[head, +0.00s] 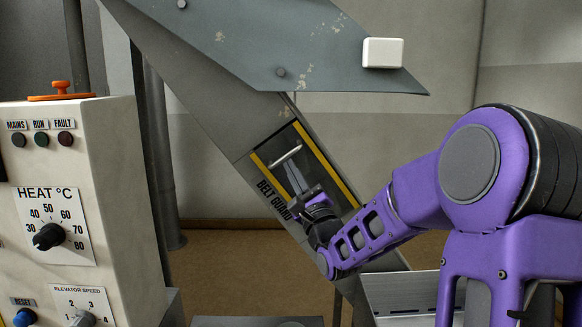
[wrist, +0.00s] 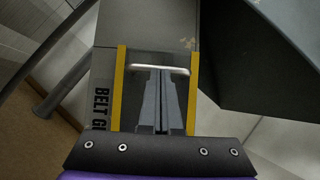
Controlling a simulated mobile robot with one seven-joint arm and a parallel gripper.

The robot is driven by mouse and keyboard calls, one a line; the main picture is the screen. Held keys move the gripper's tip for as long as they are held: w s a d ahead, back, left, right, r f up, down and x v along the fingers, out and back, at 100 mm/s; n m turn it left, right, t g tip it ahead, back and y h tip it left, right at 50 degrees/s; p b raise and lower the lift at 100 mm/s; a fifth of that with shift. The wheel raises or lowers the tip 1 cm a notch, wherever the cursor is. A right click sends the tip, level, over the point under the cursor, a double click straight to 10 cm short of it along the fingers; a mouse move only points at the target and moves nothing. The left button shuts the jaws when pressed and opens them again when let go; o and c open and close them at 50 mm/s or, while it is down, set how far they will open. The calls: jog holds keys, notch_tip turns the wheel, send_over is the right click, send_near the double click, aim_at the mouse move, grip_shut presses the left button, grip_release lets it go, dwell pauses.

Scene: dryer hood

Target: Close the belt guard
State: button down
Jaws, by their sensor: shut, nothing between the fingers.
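The belt guard (head: 308,150) is a dark panel with yellow edge strips on the slanted grey housing, beside the lettering "BELT GUARD". A pale bar handle (head: 285,156) crosses its upper part. The wrist view shows the guard (wrist: 139,61) from close up, with the handle (wrist: 160,68) running across between the yellow strips. My gripper (head: 289,166) is shut and empty in front of the panel. In the wrist view its fingertips (wrist: 161,73) lie just below the handle; whether they touch it I cannot tell. The fingers hide the middle of the panel. How far the guard is open is unclear.
A control box (head: 105,180) with a heat knob (head: 48,236), lamps and an orange-topped button stands at the left. A grey hood plate (head: 290,45) with a white block (head: 382,53) overhangs the guard. A pale metal tray (head: 405,293) is below my arm.

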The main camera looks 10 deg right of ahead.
jog(key=shift+w+a+r, duration=0.1)
jog(key=shift+w+r, duration=0.15)
jog(key=shift+w, duration=0.15)
jog(key=shift+x, duration=0.85)
jog(key=shift+r, duration=0.1)
